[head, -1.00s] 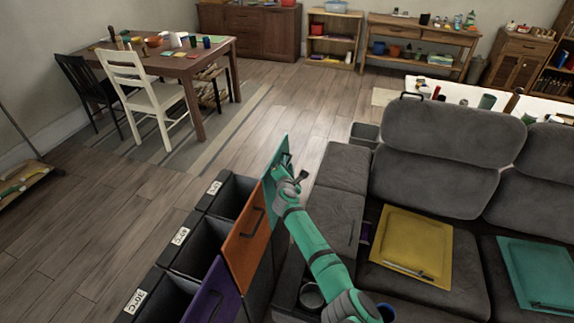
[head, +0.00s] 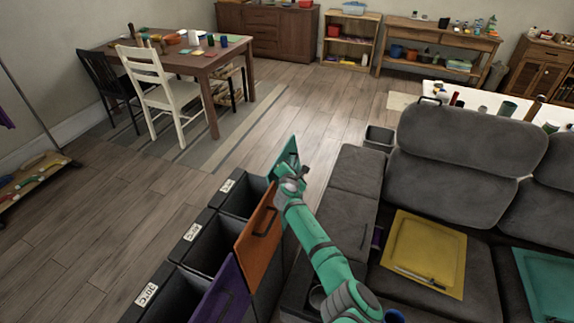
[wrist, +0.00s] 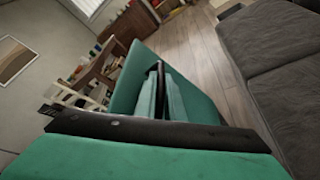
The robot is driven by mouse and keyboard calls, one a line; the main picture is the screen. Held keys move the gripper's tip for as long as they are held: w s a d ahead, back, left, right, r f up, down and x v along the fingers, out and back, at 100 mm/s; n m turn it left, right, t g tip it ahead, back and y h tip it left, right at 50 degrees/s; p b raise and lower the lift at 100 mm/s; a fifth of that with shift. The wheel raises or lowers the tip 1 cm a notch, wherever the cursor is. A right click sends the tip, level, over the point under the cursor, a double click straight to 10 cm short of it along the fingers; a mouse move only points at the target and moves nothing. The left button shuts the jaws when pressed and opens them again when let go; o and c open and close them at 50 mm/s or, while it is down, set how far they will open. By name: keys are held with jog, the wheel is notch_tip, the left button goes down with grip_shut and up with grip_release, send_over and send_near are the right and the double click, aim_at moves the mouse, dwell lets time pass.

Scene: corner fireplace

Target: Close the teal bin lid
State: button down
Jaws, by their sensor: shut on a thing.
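The teal bin lid (head: 283,161) stands open, tipped up on the right side of the farthest bin (head: 228,199) in a row. My gripper (head: 293,178) is at the lid's right-hand face, shut on its dark handle. In the wrist view the lid (wrist: 204,92) fills the middle behind my gripper (wrist: 166,97), and the dark handle (wrist: 160,75) runs between the pale fingers. My arm hides the lid's lower part in the head view.
An orange lid (head: 256,246) and a purple lid (head: 222,295) stand open on the nearer bins. A grey sofa (head: 355,170) is close on the right, with a yellow tray (head: 425,245) on it. The wooden floor left of the bins is clear.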

jog(key=shift+a+f, duration=0.1)
jog(key=shift+a, duration=0.3)
jog(key=c, duration=1.8)
grip_release()
jog(key=shift+a, duration=0.2)
jog(key=shift+c, duration=0.2)
jog(key=shift+d, duration=0.3)
jog(key=shift+r, duration=0.35)
notch_tip(320, 180, up, 3)
jog(key=shift+s+r, duration=0.1)
jog(key=shift+s, duration=0.05)
jog(key=s+r, duration=0.9)
jog(key=s, duration=0.4)
jog(key=shift+s+a, duration=0.25)
jog(key=shift+r, duration=0.1)
